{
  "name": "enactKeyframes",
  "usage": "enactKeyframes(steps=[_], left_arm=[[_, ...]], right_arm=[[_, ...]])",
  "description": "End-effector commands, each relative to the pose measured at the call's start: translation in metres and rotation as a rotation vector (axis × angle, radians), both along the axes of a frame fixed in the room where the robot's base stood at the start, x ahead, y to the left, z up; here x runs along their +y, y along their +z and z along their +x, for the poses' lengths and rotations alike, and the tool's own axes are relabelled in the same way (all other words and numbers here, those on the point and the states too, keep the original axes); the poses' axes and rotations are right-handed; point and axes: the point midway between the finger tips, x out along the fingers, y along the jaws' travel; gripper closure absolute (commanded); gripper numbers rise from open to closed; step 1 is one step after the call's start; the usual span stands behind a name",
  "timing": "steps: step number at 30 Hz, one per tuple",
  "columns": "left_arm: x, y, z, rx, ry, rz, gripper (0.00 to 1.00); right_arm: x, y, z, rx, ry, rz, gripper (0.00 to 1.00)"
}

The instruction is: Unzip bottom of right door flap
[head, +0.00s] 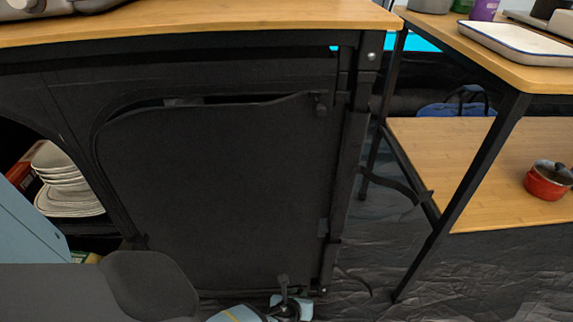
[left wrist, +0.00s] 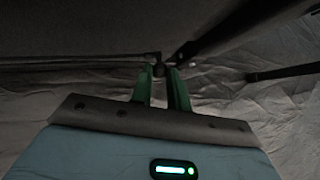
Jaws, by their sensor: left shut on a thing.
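The right door flap (head: 220,190) is a dark fabric panel with rounded corners on the front of the black cabinet. Its top edge hangs a little loose, with a narrow dark gap above it. A small dark zipper pull (head: 283,279) shows at the flap's bottom right. My left gripper (head: 285,297) is low at that corner. In the left wrist view its green fingers (left wrist: 162,76) are closed around a small dark piece, which looks like the zipper pull. The fingertips are partly hidden in the head view. My right gripper is not in view.
Stacked plates (head: 62,182) stand in the open left compartment. A wooden-shelved table (head: 480,160) with a red pot (head: 548,180) stands at the right, with a dark strap (head: 395,182) between it and the cabinet. Wrinkled dark ground sheet (head: 400,260) lies below.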

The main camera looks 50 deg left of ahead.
Motion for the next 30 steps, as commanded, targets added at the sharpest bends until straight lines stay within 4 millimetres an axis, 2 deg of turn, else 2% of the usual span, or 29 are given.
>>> enactKeyframes(steps=[6, 16, 17, 22, 30], left_arm=[[-0.0069, -0.0002, 0.0080, 0.000, 0.001, 0.001, 1.00], [-0.0085, 0.0005, 0.0098, -0.002, -0.002, -0.003, 1.00], [-0.0086, 0.0007, 0.0099, -0.002, -0.002, -0.003, 0.82], [-0.0085, 0.0006, 0.0097, -0.002, -0.002, -0.003, 0.60], [-0.0076, 0.0006, 0.0081, 0.000, 0.000, 0.000, 0.60]], right_arm=[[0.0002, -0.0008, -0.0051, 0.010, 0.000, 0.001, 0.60], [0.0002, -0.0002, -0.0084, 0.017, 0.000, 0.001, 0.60], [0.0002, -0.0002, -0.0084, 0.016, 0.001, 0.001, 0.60], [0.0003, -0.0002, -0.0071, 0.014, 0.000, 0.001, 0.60], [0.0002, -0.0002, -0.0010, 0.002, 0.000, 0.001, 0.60]])
